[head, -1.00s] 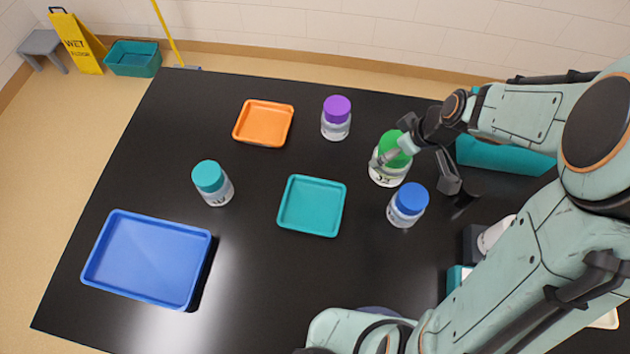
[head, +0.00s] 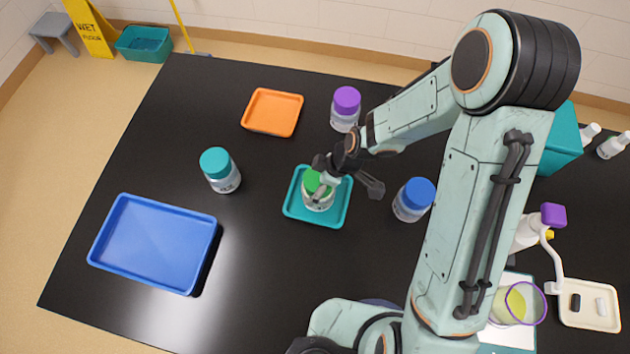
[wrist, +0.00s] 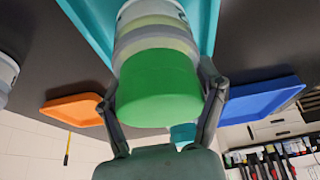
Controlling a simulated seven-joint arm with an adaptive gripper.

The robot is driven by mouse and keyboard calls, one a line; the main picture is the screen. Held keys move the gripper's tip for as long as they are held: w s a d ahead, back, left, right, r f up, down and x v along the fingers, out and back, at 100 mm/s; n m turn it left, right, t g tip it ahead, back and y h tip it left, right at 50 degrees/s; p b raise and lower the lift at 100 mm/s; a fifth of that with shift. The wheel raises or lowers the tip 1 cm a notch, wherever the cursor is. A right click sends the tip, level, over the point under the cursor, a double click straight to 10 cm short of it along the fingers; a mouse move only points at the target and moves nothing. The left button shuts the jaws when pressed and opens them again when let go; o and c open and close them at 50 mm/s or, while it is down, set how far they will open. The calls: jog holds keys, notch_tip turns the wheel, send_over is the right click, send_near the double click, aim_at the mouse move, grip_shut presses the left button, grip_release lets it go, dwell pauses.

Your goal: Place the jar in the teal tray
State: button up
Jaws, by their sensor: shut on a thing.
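The jar with the green lid (head: 318,197) is over the teal tray (head: 337,209) in the head view. My gripper (head: 322,183) is shut on this jar. In the wrist view the jar's green lid (wrist: 160,88) fills the middle between my two fingers (wrist: 165,95). The teal tray (wrist: 210,20) shows behind the jar there. I cannot tell whether the jar's base touches the tray floor, as the lid and my gripper hide it.
A blue-lidded jar (head: 413,200) stands right of the teal tray, a purple-lidded jar (head: 345,109) behind it, a teal-lidded jar (head: 220,171) to its left. An orange tray (head: 272,112) and a larger blue tray (head: 153,243) lie apart. The front middle of the table is clear.

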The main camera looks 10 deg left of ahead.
jog(key=shift+f, duration=0.2)
jog(key=o, duration=1.2)
jog(key=v, duration=1.2)
jog(key=s+d+r+m+h, duration=0.1)
jog(key=s+d+r+m, duration=0.2)
jog(key=s+m, duration=0.2)
jog(key=s+d+r+m+h, duration=0.1)
jog(key=s+d+r+m, duration=0.2)
jog(key=s+d+m, duration=0.1)
jog(key=s+d+r+m+h, duration=0.1)
jog(key=s+d+r+m, duration=0.2)
jog(key=s+m, duration=0.3)
jog(key=shift+d+m+h, duration=0.3)
jog(key=shift+m+h, duration=0.1)
jog(key=shift+m, duration=0.5)
